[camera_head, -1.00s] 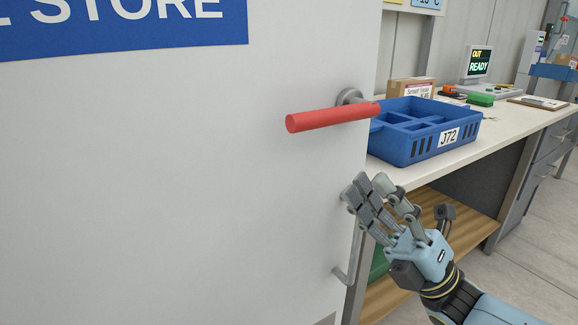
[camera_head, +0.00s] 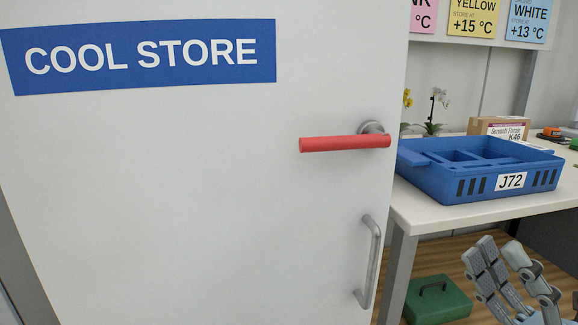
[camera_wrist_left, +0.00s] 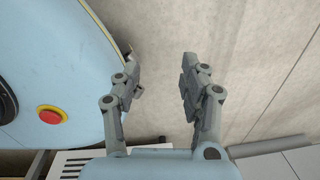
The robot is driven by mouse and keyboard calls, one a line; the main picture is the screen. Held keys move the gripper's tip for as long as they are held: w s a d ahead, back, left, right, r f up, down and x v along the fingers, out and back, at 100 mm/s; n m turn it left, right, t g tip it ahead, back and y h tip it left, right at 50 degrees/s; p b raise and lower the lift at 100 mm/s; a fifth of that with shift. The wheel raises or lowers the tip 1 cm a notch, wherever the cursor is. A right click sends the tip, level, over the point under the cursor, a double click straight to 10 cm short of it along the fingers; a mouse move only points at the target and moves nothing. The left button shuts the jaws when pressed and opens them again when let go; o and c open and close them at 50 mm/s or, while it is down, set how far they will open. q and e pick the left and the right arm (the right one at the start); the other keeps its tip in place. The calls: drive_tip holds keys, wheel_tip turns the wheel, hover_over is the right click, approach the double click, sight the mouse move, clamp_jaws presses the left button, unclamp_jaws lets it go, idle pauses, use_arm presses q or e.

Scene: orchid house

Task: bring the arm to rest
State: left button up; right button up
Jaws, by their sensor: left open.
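My right gripper (camera_head: 500,243) is at the lower right of the head view, in front of the bench. Its two grey fingers point up with a gap between them, and nothing shows in the gap. Its wrist is cut off by the frame edge. The left arm is not in the head view.
A white door (camera_head: 190,210) marked COOL STORE, with a red lever handle (camera_head: 340,143) and grey pull handle (camera_head: 369,262), fills the left. A bench (camera_head: 440,217) at right bears a blue crate (camera_head: 470,186) labelled J72 and a cardboard box (camera_head: 482,126). A green case (camera_head: 437,303) is below.

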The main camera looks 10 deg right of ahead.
wheel_tip(320, 180, down, 17)
drive_tip(key=w+d+m+h+p, duration=0.1)
drive_tip(key=w+d+m+h, duration=0.15)
drive_tip(key=m+h, duration=1.05)
drive_tip(key=s+d+f+m+g+h+p, duration=0.1)
drive_tip(key=s+f+m+g+h, duration=0.3)
drive_tip(key=f, duration=0.7)
drive_tip(key=s+f+m+g+h+p, duration=0.15)
drive_tip(key=s+f+m+g, duration=0.35)
drive_tip(key=f, duration=0.6)
use_arm(q)
drive_tip(key=r, duration=0.1)
drive_tip(key=w+r, duration=0.1)
drive_tip(key=r, duration=0.1)
drive_tip(key=shift+w+a+b, duration=0.3)
drive_tip(key=shift+w+b, duration=0.05)
use_arm(e)
drive_tip(key=s+f+m+g, duration=0.3)
drive_tip(key=s+f, duration=0.2)
drive_tip(key=s, duration=0.4)
drive_tip(key=s+f+m+g+h, duration=0.1)
drive_tip(key=s+f+m+g, duration=0.2)
drive_tip(key=s, duration=0.7)
drive_tip(key=s+f+m+g, duration=0.3)
drive_tip(key=s+f+g, duration=0.2)
drive_tip(key=s, duration=0.5)
drive_tip(key=shift+s+f+m, duration=0.2)
drive_tip(key=shift+f+m, duration=0.2)
drive_tip(key=shift+f, duration=0.45)
